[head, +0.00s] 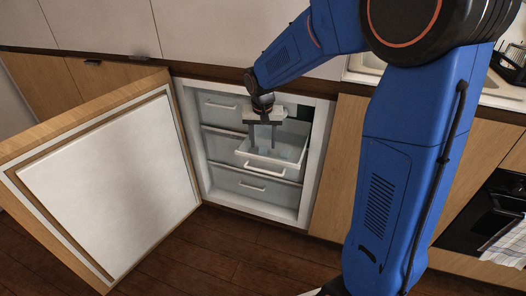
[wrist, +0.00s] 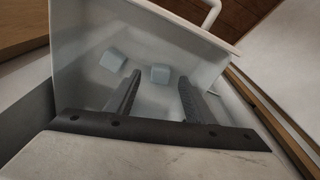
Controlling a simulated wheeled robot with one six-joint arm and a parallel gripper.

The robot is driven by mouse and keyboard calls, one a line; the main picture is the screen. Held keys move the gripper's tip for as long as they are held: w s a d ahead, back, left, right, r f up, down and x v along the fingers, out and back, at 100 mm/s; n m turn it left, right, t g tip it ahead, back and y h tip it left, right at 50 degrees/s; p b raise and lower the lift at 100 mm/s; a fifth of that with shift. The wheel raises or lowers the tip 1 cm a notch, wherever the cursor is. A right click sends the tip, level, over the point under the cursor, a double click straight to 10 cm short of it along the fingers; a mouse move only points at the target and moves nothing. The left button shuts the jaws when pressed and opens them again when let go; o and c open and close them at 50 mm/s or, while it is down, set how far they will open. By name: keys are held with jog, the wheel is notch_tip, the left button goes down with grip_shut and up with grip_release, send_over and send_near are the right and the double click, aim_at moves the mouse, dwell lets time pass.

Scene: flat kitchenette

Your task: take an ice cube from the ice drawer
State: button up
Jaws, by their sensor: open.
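The ice drawer (head: 243,152) is a white open-topped bin, pulled out of the open freezer. Its inner wall shows in the wrist view (wrist: 75,40). Two pale blue ice cubes lie in it: one ice cube (wrist: 160,73) appears between my fingertips in the picture, another (wrist: 113,60) is to the left, outside the left finger. My gripper (head: 263,143) points down into the drawer with its fingers apart; it also shows in the wrist view (wrist: 158,80). It is open and holds nothing. I cannot tell whether the fingertips are level with the nearer cube.
The freezer door (head: 110,185) stands wide open on the left. Closed drawers (head: 252,186) sit below and above the ice drawer. The drawer's front handle (head: 265,170) sticks out. The wooden floor (head: 230,250) in front is clear. An oven (head: 500,215) with a towel is at the right.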

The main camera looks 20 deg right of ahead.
aim_at(263, 150)
jog(key=shift+w+f, duration=0.15)
jog(key=shift+f, duration=0.55)
jog(key=shift+w+f, duration=0.1)
jog(key=shift+f, duration=0.55)
jog(key=c, duration=1.1)
jog(key=shift+r, duration=0.1)
